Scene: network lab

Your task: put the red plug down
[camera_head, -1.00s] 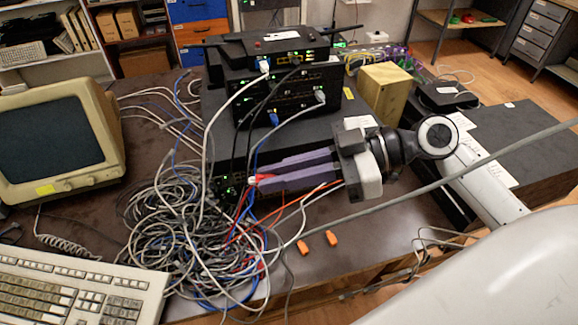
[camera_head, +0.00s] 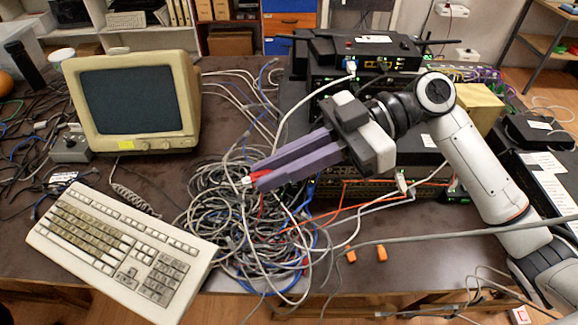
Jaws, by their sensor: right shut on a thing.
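My right gripper (camera_head: 254,180) reaches in from the right with its long purple fingers pointing left. It is shut on the red plug (camera_head: 257,176), a small red and whitish piece at the fingertips, mostly hidden by the fingers. The plug is over the upper part of the tangled cable pile (camera_head: 215,203); I cannot tell whether it touches the cables. My left gripper is not in view.
A stack of network devices (camera_head: 375,48) stands behind the gripper. An old monitor (camera_head: 135,100) and a keyboard (camera_head: 120,250) are on the left. Two orange connectors (camera_head: 381,253) lie near the table's front edge. Bare brown table (camera_head: 420,250) shows at the front right.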

